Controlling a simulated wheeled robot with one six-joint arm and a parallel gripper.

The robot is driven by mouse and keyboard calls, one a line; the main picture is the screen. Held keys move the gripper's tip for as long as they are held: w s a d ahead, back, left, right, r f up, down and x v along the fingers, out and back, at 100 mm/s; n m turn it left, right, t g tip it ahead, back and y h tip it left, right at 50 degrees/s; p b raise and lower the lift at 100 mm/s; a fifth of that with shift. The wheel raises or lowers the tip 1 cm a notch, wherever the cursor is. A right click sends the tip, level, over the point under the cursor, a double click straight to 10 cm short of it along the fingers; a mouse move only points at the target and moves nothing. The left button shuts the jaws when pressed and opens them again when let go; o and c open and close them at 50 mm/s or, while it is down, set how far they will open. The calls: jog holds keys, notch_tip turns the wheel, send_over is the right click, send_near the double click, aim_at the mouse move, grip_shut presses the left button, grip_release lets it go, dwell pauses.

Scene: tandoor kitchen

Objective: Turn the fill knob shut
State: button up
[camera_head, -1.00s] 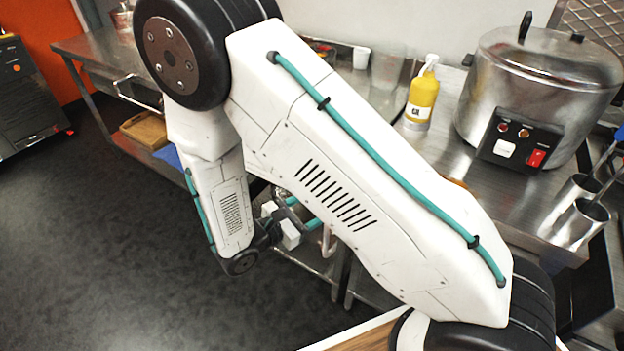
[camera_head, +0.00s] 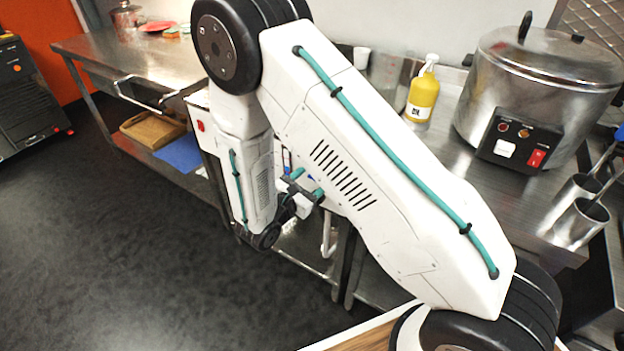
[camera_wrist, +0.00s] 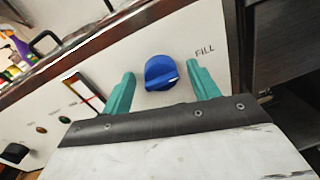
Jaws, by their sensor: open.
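The blue fill knob (camera_wrist: 161,73) sits on a white panel in the wrist view, with the word FILL printed to its right. A pale pointer line runs across the knob toward the lower right. My gripper (camera_wrist: 160,80) is open, with one teal finger on each side of the knob and a gap between each finger and the knob. I cannot tell how far the fingertips are from the panel. In the head view my gripper (camera_head: 307,186) is partly hidden by my arm, in front of the counter unit, and the knob is mostly hidden there.
A steel counter (camera_head: 445,150) carries a yellow pump bottle (camera_head: 422,95) and a large steel pot (camera_head: 535,90). In the wrist view, a black knob (camera_wrist: 14,153) and small indicators stand left on the panel. The dark floor (camera_head: 110,240) at left is clear.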

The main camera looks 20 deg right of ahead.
jog(key=c, duration=0.9)
jog(key=shift+n, duration=0.3)
jog(key=n, duration=0.3)
jog(key=shift+a+n, duration=0.1)
jog(key=shift+n, duration=0.3)
jog(key=n, duration=0.4)
jog(key=shift+w+n+t, duration=0.1)
jog(key=shift+n+t, duration=0.2)
jog(key=shift+n, duration=0.1)
jog(key=shift+f+n+t, duration=0.15)
jog(key=shift+n+t, duration=0.05)
jog(key=shift+n, duration=2.15)
jog(key=shift+f+n+t, duration=0.1)
jog(key=shift+n+t, duration=0.1)
jog(key=shift+n, duration=2.15)
jog(key=shift+c, duration=0.2)
